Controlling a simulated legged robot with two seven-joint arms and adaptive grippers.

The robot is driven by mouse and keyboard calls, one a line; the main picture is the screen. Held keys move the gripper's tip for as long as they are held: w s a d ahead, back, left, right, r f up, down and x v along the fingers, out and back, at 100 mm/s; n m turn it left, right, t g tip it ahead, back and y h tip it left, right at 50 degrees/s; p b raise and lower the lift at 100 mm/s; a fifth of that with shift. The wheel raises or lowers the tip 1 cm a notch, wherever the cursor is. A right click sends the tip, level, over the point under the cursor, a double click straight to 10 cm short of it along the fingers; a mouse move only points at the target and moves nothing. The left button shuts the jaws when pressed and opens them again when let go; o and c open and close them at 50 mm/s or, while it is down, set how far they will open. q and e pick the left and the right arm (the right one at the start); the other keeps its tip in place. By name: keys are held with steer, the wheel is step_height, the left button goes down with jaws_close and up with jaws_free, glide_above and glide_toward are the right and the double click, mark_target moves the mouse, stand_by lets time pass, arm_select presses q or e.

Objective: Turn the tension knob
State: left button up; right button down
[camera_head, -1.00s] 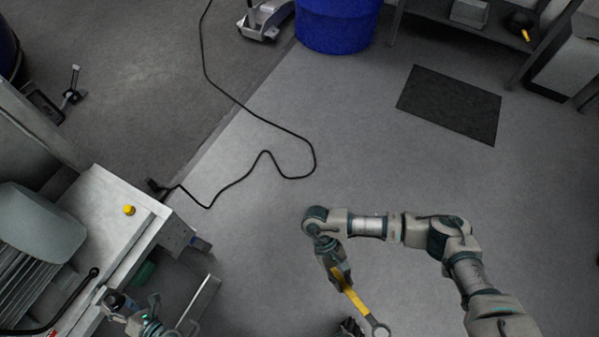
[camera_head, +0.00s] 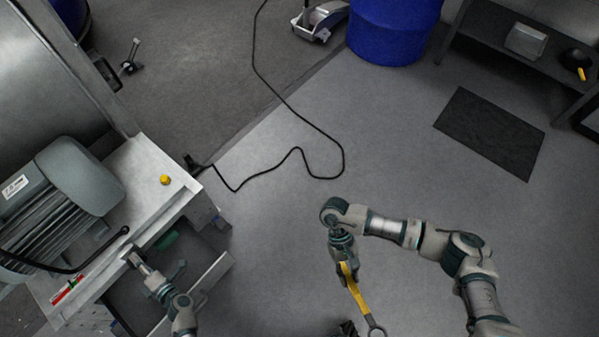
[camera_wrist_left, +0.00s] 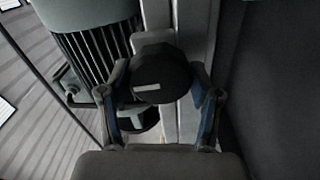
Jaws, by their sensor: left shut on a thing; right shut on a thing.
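The tension knob (camera_wrist_left: 160,75) is a black round knob with a white mark on its face, seen in the left wrist view. My left gripper (camera_wrist_left: 160,88) has one finger on each side of it and is shut on it. In the head view my left gripper (camera_head: 132,258) is at the front edge of the machine bench; the knob is too small and covered to make out there. My right gripper (camera_head: 343,263) is shut on a yellow wrench (camera_head: 356,293), whose ring end hangs down over the floor, apart from the machine.
A finned grey motor (camera_head: 75,175) and a yellow button (camera_head: 165,180) are on the bench (camera_head: 150,155). An open drawer (camera_head: 217,272) juts out below, beside my left arm. A black cable (camera_head: 340,165) lies on the floor. A blue barrel (camera_head: 395,30) and dark mat (camera_head: 490,133) are farther off.

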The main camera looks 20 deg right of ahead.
arm_select(q)
steer(key=shift+s+d+f, duration=0.1)
steer(key=shift+f, duration=0.2)
steer(key=o, duration=1.1)
steer(key=shift+o, duration=0.2)
steer(key=shift+r, duration=0.1)
steer(key=v, duration=1.2)
